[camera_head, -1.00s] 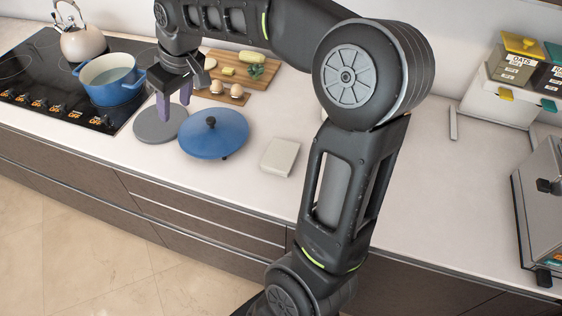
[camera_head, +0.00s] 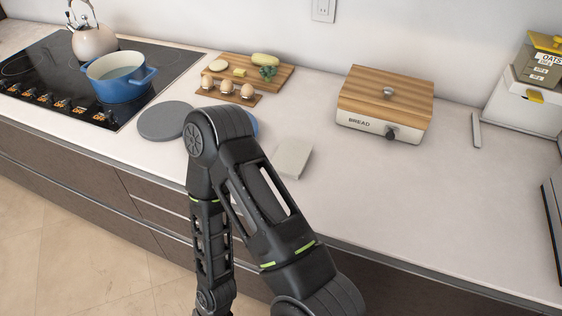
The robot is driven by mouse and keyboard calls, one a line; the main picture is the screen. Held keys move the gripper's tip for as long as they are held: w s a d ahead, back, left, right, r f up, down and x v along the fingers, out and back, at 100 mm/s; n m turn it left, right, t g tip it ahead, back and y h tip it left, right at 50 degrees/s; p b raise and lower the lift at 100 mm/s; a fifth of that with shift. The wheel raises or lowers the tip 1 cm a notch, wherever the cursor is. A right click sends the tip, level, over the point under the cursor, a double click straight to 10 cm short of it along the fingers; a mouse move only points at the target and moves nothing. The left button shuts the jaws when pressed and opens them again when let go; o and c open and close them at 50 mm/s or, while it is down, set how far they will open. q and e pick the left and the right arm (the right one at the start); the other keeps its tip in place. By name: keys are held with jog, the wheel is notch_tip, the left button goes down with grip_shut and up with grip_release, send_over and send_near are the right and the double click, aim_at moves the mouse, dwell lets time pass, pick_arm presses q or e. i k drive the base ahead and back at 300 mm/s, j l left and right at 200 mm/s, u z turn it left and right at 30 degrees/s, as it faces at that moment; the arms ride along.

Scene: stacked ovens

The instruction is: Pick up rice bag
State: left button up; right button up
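A small pale, flat block or packet (camera_head: 293,158) lies on the counter right of my arm's elbow. It has no readable label, and I cannot tell whether it is the rice bag. Nothing else in view is clearly a rice bag. One of my arms crosses the middle of the view, with its elbow high over the counter and its forearm running down past the front edge. Its gripper is out of the picture. My other gripper is not in view either.
A blue pot (camera_head: 117,76) and a kettle (camera_head: 94,41) stand on the hob. A grey round mat (camera_head: 164,121), egg holder (camera_head: 231,92), cutting board (camera_head: 284,79) and bread box (camera_head: 385,104) are on the counter. The right-centre counter is clear.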

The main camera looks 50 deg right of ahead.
aim_at(290, 159)
jog(key=z, duration=2.05)
jog(key=k+j, duration=0.25)
jog(key=k, duration=0.3)
